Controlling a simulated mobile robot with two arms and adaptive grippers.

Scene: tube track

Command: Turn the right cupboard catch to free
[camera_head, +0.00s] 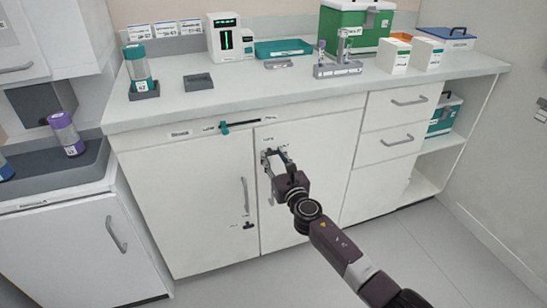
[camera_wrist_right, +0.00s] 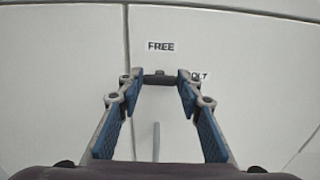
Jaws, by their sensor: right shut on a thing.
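The right cupboard catch (camera_wrist_right: 159,79) is a small dark bar in the right wrist view. It lies roughly level between my right gripper's fingertips, below the FREE label (camera_wrist_right: 160,46). A second label, apparently BOLT (camera_wrist_right: 203,76), is at its right, partly hidden by a finger. My right gripper (camera_head: 274,155) is at the upper left of the right cupboard door (camera_head: 318,165), shut on the catch, which it hides in the head view. In the right wrist view the gripper (camera_wrist_right: 160,80) has blue pads on either side of the bar. My left gripper is not in view.
The left cupboard door (camera_head: 180,205) has a grey handle (camera_head: 245,195) and a small dark catch (camera_head: 249,225) below it. A teal slider (camera_head: 238,124) sits under the counter edge. Drawers (camera_head: 400,115) are at the right. The floor (camera_head: 400,235) in front is clear.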

